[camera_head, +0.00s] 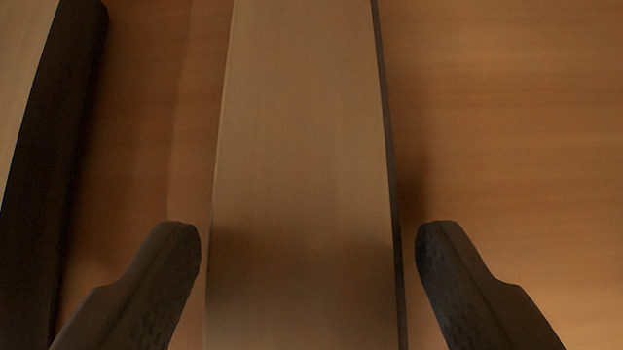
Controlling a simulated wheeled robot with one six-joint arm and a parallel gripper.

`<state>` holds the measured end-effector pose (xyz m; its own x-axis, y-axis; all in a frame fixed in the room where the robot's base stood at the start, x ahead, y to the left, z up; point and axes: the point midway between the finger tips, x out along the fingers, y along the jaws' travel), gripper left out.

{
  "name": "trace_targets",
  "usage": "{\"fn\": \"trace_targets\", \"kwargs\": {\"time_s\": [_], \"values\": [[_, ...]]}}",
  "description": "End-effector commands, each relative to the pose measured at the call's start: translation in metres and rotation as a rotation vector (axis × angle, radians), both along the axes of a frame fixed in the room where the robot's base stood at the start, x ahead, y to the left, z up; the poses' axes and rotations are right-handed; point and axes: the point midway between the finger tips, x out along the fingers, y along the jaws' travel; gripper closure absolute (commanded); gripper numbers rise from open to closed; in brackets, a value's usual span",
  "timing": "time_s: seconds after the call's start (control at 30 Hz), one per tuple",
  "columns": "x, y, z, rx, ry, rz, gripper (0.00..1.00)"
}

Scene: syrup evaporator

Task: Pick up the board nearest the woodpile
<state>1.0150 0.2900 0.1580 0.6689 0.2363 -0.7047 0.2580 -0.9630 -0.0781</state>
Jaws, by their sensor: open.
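A long light-brown board (302,150) runs from the top edge to the bottom edge of the view, with a dark right side face. My gripper (308,240) is open, with one dark fingertip on each side of this board. A narrow gap shows between each fingertip and the board's edges, and nothing is held. Both ends of the board lie outside the view. No woodpile is in view, so I cannot tell from this picture which board is nearest to it.
A second piece with a pale top and a dark side (70,120) stands at the left edge, partly cut off. An orange-brown wooden surface (510,130) lies under both. It is bare to the right of the board and in the strip between the two pieces.

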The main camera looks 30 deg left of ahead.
Motion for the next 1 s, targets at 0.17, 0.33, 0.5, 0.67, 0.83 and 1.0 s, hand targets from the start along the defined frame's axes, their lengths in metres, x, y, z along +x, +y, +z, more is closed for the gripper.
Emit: {"fn": "trace_targets", "kwargs": {"time_s": [0.17,0.33,0.5,0.67,0.83,1.0], "values": [[0.006,0.002,-0.006,0.0,0.0,0.0,0.35],[0.006,0.002,-0.006,0.0,0.0,0.0,0.35],[0.006,0.002,-0.006,0.0,0.001,0.0,0.61],[0.006,0.002,-0.005,0.0,0.0,0.0,0.77],[0.006,0.002,-0.005,0.0,0.0,0.0,0.77],[0.01,0.003,0.006,0.0,-0.001,-0.003,0.77]]}}
